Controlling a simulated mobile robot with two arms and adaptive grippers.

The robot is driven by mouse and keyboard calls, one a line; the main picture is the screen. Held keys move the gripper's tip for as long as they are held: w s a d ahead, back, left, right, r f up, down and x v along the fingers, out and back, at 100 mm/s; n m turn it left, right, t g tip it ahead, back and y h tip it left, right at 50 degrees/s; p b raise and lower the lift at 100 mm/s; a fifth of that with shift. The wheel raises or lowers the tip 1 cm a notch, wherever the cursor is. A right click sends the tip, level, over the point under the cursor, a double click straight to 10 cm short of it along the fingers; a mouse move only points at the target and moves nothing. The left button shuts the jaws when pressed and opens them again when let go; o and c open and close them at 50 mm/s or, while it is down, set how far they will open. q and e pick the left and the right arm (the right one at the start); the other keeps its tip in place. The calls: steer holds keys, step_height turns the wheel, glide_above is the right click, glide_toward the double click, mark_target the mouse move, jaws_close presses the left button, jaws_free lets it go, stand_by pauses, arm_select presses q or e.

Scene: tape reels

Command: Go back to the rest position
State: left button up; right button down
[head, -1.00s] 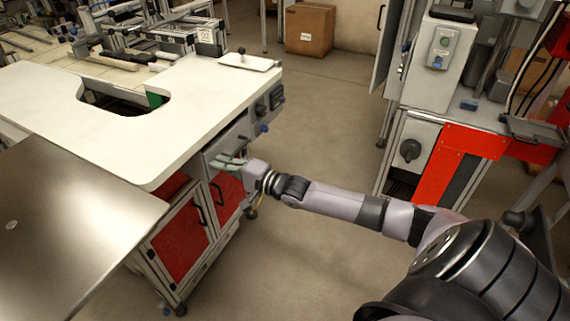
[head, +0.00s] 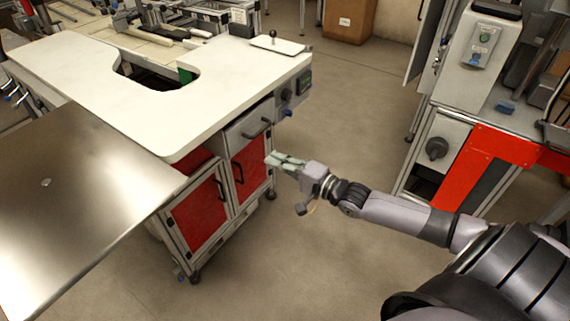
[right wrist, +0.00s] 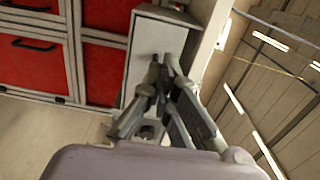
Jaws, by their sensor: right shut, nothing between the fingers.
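My right gripper (head: 273,160) is shut and empty. In the head view it is in front of the right side of the white-topped workbench (head: 225,95), near the bench's red door and drawer. A gap between the fingertips and the bench is hard to judge from this angle. In the right wrist view the shut fingers (right wrist: 160,70) point toward a grey panel, with red drawers at the left. My left gripper is not in view.
A steel table (head: 80,190) stands at the left, against the workbench. A grey machine with a red panel (head: 490,150) stands at the right. A cardboard box (head: 348,20) is on the floor at the back. Open floor lies between the bench and the machine.

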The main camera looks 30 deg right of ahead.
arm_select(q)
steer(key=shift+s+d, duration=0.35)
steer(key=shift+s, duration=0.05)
arm_select(e)
steer(key=shift+v, duration=1.1)
